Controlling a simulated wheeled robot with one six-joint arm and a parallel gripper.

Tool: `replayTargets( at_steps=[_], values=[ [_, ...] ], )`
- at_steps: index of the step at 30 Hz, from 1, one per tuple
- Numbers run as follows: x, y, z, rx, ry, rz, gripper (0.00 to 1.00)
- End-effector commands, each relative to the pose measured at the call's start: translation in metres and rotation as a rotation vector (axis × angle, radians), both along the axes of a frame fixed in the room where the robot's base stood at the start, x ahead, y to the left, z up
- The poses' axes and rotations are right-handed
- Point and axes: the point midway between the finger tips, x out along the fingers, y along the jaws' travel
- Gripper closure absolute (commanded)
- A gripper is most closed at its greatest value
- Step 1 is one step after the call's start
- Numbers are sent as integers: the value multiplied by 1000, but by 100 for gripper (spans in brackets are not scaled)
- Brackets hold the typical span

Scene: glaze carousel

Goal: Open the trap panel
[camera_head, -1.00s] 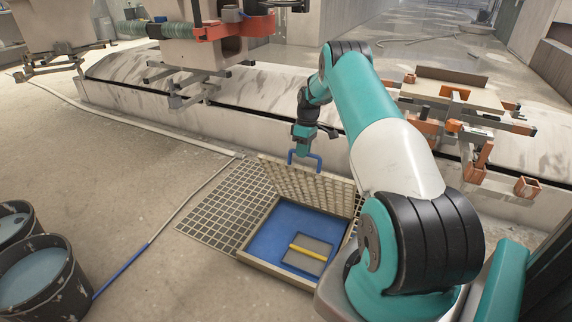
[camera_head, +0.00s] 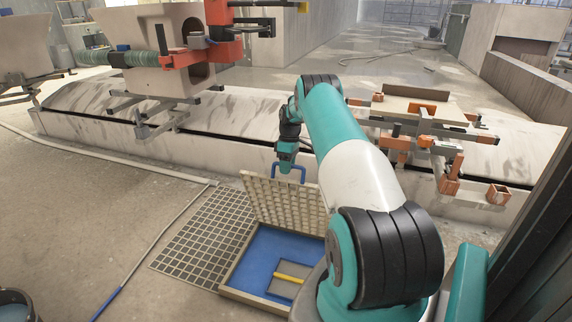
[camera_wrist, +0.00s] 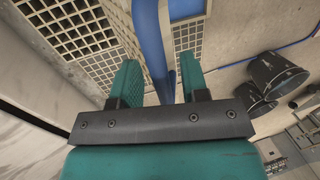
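The trap panel (camera_head: 284,203) is a beige lattice lid, raised steeply above its pit on the far side. A blue handle (camera_head: 289,166) stands at its top edge. My gripper (camera_head: 286,167) is at this handle. In the wrist view, my gripper's (camera_wrist: 158,82) two teal fingers are apart, with blue parts (camera_wrist: 167,88) and the lattice edge (camera_wrist: 146,68) between them. Whether the fingers press on the handle I cannot tell. The open pit shows a blue floor (camera_head: 256,262) and a grey plate with a yellow bar (camera_head: 289,278).
A flat floor grate (camera_head: 203,229) lies left of the pit. A low concrete wall (camera_head: 225,160) with clamp stands runs behind. A hose (camera_head: 150,252) lies on the floor at left. A dark bucket (camera_head: 14,306) stands at lower left. The left floor is mostly clear.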

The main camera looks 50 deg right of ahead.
Motion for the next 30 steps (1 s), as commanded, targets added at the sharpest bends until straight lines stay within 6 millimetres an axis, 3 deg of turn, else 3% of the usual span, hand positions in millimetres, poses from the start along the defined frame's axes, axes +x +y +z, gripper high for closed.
replayTargets(
  at_steps=[11, 24, 30],
  values=[
    [3, -2, 15, -4, -4, 1, 59],
    [9, -21, 106, -3, -3, 1, 59],
    [9, -25, 120, -2, -2, 2, 59]
  ],
)
